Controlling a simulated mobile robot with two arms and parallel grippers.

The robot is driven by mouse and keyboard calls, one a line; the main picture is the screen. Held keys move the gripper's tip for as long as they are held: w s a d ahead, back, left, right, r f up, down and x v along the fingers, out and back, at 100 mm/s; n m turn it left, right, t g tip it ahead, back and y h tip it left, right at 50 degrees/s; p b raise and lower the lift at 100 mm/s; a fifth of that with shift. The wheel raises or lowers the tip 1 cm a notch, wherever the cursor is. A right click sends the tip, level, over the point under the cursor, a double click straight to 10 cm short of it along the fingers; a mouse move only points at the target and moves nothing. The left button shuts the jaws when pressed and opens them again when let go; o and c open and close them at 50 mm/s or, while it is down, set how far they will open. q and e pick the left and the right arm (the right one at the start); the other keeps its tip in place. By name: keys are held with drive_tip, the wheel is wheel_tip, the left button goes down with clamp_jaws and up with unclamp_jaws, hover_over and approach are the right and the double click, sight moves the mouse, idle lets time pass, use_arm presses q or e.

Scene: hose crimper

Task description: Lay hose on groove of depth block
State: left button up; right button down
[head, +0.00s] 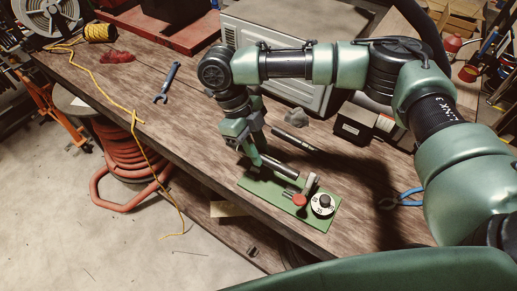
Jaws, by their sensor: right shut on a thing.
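My right gripper (255,163) points down over the left end of the green depth block (262,198) near the table's front edge. It is shut on a short dark hose (281,166), which reaches right from the fingers, low over the block. I cannot tell whether the hose touches the groove; the fingers partly hide that area. A red knob (299,200), a metal upright and a white dial (322,204) with a black centre stand on the block's right part. My left gripper is not in view.
A dark rod (293,139) lies on the table behind the block. A wrench (167,82) lies at left, and blue-handled pliers (402,198) lie at right. A grey machine (287,97) stands behind. Yellow cord (100,88) crosses the table's left side. The wood between wrench and block is clear.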

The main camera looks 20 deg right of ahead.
drive_tip(key=shift+f+b, duration=2.95)
drive_tip(key=shift+b, duration=0.25)
drive_tip(key=shift+f, duration=0.6)
drive_tip(key=shift+r+p, duration=0.1)
drive_tip(key=shift+p, duration=0.7)
drive_tip(key=shift+f, duration=0.35)
drive_tip(key=shift+f+p, duration=0.15)
drive_tip(key=shift+p, duration=0.7)
drive_tip(key=c, duration=1.2)
unclamp_jaws()
